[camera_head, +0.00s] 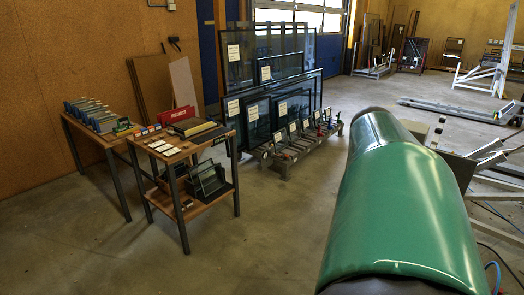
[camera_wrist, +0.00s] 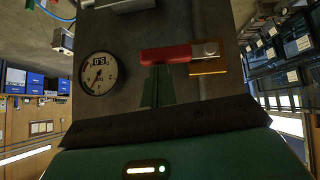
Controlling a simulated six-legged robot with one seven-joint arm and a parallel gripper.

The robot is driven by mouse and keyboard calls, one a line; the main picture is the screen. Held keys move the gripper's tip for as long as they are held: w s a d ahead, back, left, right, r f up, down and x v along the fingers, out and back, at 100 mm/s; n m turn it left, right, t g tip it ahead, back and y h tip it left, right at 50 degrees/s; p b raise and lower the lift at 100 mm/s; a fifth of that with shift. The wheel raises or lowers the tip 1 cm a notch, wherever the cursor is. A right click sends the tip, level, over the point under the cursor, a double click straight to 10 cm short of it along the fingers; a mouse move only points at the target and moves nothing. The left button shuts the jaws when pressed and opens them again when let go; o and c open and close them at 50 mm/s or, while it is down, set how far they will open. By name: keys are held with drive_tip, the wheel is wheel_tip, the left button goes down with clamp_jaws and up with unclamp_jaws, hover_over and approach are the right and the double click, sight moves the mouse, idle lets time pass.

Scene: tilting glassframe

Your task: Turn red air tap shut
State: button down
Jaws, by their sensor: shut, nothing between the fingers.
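The red air tap has a red lever (camera_wrist: 166,54) lying crosswise in the wrist view, with a silver pivot at its right end and a brass body (camera_wrist: 208,69) below that. It is mounted on a grey panel (camera_wrist: 215,22). My gripper (camera_wrist: 158,69) is shut and empty, its narrow green fingers reaching up to the lever's lower edge. I cannot tell whether they touch it. The fingertips seem partly hidden behind the lever. The tap and gripper are not seen in the head view, where my green arm covers the right side.
A round white pressure gauge (camera_wrist: 98,73) sits left of the lever on the panel. In the head view, a wooden table (camera_head: 140,141) with trays and a rack of dark glass frames (camera_head: 262,105) stand left of my arm. Open floor lies in front.

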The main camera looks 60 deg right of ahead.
drive_tip(key=shift+r, duration=0.1)
idle(0.4)
drive_tip(key=a+r, duration=0.7)
drive_tip(key=r, duration=0.5)
drive_tip(key=shift+w+r, duration=0.25)
drive_tip(key=shift+w, duration=0.05)
